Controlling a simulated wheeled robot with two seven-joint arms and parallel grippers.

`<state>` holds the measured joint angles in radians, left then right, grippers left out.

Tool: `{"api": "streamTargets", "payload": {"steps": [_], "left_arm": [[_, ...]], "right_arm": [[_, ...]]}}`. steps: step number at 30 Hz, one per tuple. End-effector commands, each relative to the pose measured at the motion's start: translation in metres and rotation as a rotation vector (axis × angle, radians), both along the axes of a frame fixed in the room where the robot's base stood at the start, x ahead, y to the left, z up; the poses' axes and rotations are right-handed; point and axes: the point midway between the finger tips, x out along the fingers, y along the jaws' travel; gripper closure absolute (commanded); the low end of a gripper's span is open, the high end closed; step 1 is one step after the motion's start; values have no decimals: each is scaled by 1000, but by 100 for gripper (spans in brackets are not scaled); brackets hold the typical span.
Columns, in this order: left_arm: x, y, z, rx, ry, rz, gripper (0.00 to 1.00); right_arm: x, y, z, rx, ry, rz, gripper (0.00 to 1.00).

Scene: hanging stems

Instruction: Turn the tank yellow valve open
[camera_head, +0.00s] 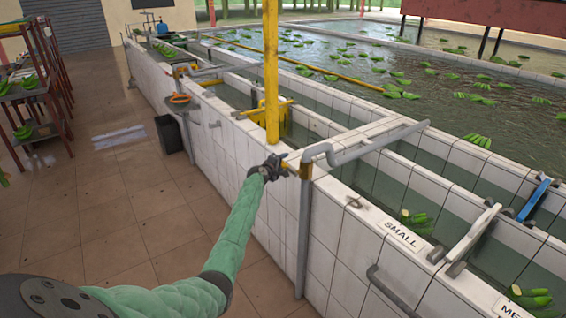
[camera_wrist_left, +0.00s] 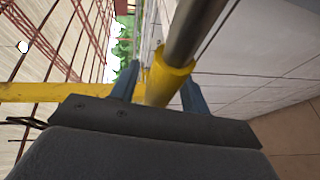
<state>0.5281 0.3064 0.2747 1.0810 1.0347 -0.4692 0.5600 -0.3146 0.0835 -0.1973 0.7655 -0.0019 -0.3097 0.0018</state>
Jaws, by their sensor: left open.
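The yellow valve (camera_head: 305,171) sits on the grey pipe that bends over the white-tiled tank (camera_head: 328,218) wall. My left gripper (camera_head: 283,165) is close beside the valve on its left, at the end of the green-sleeved arm. In the left wrist view, the yellow fitting (camera_wrist_left: 167,84) on the pipe lies between the two blue-grey fingers (camera_wrist_left: 158,88), which are apart. I cannot tell whether either finger touches it. The gripper hides part of the valve and its handle in the head view. My right gripper is not in view.
A yellow post (camera_head: 271,75) stands just behind the valve. The grey pipe (camera_head: 365,146) runs right over the tank. A "SMALL" label (camera_head: 402,235) is on the tank rim, and green bananas (camera_head: 415,217) float inside. The tiled floor (camera_head: 115,222) to the left is mostly clear.

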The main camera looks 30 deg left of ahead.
Motion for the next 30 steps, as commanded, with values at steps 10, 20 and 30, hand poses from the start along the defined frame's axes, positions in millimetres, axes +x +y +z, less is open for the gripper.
{"api": "streamTargets", "payload": {"steps": [10, 20, 30], "left_arm": [[2, 0, 0, 0, 0, 0, 60], [1, 0, 0, 0, 0, 0, 100], [1, 0, 1, 40, -17, 0, 100]], "right_arm": [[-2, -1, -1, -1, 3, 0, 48], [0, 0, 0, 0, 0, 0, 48], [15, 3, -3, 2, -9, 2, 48]]}}
